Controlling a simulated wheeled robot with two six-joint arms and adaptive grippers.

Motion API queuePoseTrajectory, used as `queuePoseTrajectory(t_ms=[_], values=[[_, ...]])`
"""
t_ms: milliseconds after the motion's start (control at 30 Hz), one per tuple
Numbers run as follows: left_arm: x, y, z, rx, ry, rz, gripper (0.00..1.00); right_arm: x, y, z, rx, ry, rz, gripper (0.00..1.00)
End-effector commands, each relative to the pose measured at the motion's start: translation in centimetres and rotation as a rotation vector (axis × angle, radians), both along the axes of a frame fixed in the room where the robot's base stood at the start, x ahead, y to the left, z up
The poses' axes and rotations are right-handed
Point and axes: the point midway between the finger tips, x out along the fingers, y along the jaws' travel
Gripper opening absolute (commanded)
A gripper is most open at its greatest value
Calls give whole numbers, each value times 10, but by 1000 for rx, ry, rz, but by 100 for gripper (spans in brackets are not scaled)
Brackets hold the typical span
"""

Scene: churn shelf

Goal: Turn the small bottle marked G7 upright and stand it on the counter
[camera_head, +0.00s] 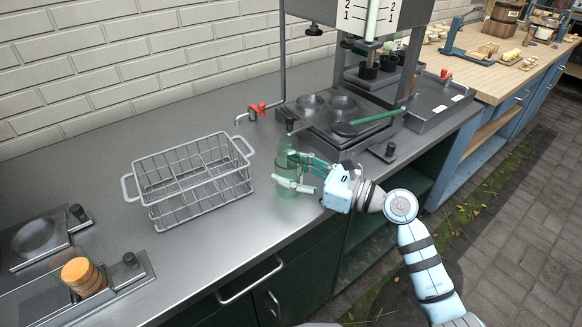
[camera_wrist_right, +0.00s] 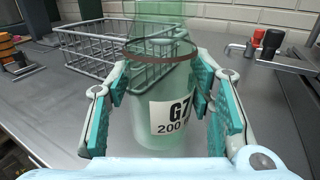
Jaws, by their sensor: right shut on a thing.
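The small bottle marked G7 (camera_head: 287,168) is clear green glass and looks upright, close to the counter's front edge. My left gripper is not in view.
A wire basket (camera_head: 190,182) stands left of the bottle. A metal machine (camera_head: 345,115) with round wells stands behind and to the right. A red-handled tap (camera_head: 257,109) is behind. An orange-brown stack (camera_head: 83,276) sits in a tray at front left. Bare counter lies between basket and bottle.

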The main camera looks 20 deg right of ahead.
Motion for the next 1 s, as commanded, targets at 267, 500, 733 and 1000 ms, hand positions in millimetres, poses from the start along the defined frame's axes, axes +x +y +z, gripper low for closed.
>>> queuePoseTrajectory(t_ms=[267, 500, 733, 1000], values=[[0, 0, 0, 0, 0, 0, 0, 0, 0, 0, 0, -1, 0, 19], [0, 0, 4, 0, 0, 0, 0, 0, 0, -6, 0, -1, 0, 19], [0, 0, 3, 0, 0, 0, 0, 0, 0, -6, 0, -1, 0, 19], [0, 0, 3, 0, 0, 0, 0, 0, 0, -6, 0, -1, 0, 71]])
